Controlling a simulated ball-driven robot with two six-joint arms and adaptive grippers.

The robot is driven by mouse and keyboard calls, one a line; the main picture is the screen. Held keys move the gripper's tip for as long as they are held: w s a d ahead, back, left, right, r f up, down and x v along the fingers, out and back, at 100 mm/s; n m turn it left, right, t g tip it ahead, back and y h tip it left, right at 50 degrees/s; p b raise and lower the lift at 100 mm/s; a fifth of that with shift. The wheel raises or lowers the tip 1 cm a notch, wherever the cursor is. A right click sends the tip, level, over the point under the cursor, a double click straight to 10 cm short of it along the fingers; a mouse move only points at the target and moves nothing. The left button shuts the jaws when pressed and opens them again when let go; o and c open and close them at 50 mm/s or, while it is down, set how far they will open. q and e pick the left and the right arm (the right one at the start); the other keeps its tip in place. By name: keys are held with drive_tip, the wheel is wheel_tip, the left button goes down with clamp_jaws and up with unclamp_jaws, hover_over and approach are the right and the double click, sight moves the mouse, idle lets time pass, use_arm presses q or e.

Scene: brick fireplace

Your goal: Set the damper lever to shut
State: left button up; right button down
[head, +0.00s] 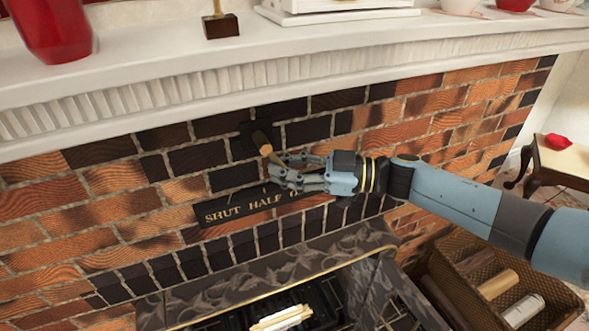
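The damper lever (261,139) shows in the head view as a short wooden handle on a dark mount in the brick wall, slanting down and to the right. Below it is a black label plate (222,211) with gold letters reading SHUT, HALF and the start of a third word. My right gripper (277,166) is at the lower end of the handle, its fingers pointing left, in front of the wall above the plate. The fingers overlap the handle's end, so contact and grip are unclear. The gripper and its shadowed wrist hide the plate's right end. My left gripper is not in view.
A white mantel (200,85) runs above, carrying a red vase (52,28), a small dark-based stand (221,25) and bowls. Below are the marble fireplace surround (240,275) and a wicker log basket (456,262). A small table (560,163) stands at right.

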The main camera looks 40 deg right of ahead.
drive_tip(key=shift+s+f, duration=0.1)
drive_tip(key=shift+f, duration=0.1)
idle(0.3)
drive_tip(key=shift+a, duration=0.1)
drive_tip(key=shift+a+f+b, duration=0.15)
drive_tip(key=shift+f+b, duration=0.1)
drive_tip(key=shift+b, duration=0.45)
drive_tip(key=shift+w+a+m+t+b, duration=0.25)
drive_tip(key=shift+a+m+t+b, duration=0.7)
drive_tip(key=shift+m+t+b, duration=1.05)
drive_tip(key=shift+w+a+m+t+b, duration=0.25)
drive_tip(key=shift+a+m+t+b, duration=0.75)
drive_tip(key=shift+m+t+b, duration=1.05)
drive_tip(key=shift+w+a+m+t+b, duration=0.25)
drive_tip(key=shift+a+m+t+b, duration=0.7)
drive_tip(key=shift+m+t+b, duration=1.05)
drive_tip(key=shift+r+h, duration=0.1)
drive_tip(key=shift+h, duration=0.2)
